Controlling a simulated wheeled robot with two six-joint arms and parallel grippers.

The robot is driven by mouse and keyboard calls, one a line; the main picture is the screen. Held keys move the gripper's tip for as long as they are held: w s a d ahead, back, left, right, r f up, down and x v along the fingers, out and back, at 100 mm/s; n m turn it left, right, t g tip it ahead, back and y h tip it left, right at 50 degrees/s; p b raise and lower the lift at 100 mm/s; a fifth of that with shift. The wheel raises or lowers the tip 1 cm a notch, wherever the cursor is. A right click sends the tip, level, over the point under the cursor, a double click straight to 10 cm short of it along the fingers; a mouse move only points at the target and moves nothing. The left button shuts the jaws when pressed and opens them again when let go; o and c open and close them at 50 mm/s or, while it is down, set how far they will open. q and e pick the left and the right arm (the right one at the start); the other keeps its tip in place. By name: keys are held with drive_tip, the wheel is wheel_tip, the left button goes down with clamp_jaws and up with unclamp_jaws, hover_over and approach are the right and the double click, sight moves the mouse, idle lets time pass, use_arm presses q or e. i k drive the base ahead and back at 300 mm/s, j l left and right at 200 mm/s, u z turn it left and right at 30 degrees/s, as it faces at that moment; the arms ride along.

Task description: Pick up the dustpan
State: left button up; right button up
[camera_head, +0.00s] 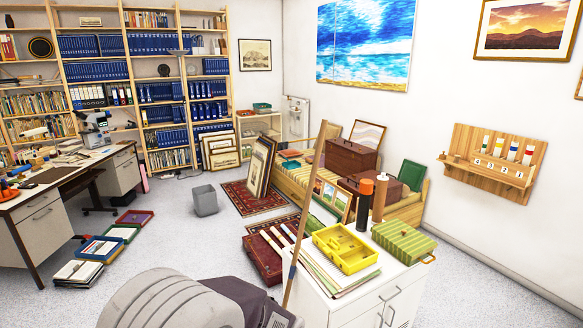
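I cannot make out a dustpan in this view. A long wooden handle (305,210) stands slanted against the front of the white cabinet; what its lower end joins to is not clear. A large grey ribbed rounded shape (175,300) with a darker grey part beside it fills the bottom middle, and I cannot tell what it is. Neither of my grippers shows.
A white cabinet (395,300) carries a yellow open box (345,248) and a green ribbed case (403,240). A grey bin (205,200) stands on the floor. A desk (45,195) is at left, with trays on the floor by it.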

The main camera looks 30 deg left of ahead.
sight(289, 162)
drive_tip(key=i+j+u, duration=0.2)
drive_tip(key=j, duration=0.2)
drive_tip(key=j+u, duration=0.15)
drive_tip(key=j, duration=0.3)
drive_tip(key=i+j+u, duration=0.65)
drive_tip(key=j+u, duration=0.15)
drive_tip(key=j, duration=0.2)
drive_tip(key=i+j+u, duration=0.5)
drive_tip(key=i+u, duration=0.3)
drive_tip(key=i+z, duration=0.2)
drive_tip(key=i, duration=0.65)
drive_tip(key=i+z, duration=0.15)
drive_tip(key=i, duration=0.7)
drive_tip(key=i+j+z, duration=0.2)
drive_tip(key=i, duration=0.65)
drive_tip(key=i+z, duration=0.2)
drive_tip(key=i, duration=0.4)
drive_tip(key=i+j+z, duration=0.2)
drive_tip(key=i, duration=0.4)
drive_tip(key=i+j+z, duration=0.15)
drive_tip(key=i, duration=0.45)
drive_tip(key=i+l+z, duration=0.3)
drive_tip(key=i+z, duration=0.15)
drive_tip(key=i, duration=0.25)
drive_tip(key=i+z, duration=0.45)
drive_tip(key=i, duration=0.25)
drive_tip(key=i+j+z, duration=0.1)
drive_tip(key=i+z, duration=0.35)
drive_tip(key=i, duration=0.25)
